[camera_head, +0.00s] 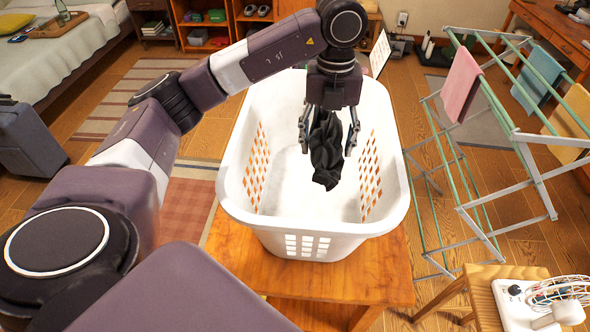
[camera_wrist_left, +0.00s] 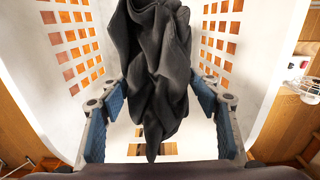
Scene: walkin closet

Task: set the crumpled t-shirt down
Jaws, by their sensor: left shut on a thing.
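The crumpled t-shirt (camera_head: 326,150) is black and hangs in folds from my left gripper (camera_head: 328,132). The gripper points down inside the mouth of a white laundry basket (camera_head: 232,190), between its side walls. The basket's visible floor is bare. In the left wrist view the t-shirt (camera_wrist_left: 152,65) hangs between the two blue-padded fingers of the gripper (camera_wrist_left: 160,100), which is shut on it. The basket wall (camera_wrist_left: 45,80) shows on both sides there. My right gripper is in neither view.
The basket stands on a wooden table (camera_head: 375,265). A drying rack (camera_head: 480,150) with pink, blue and yellow cloths stands at the right. A stool (camera_head: 480,285) with a white fan is at the lower right.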

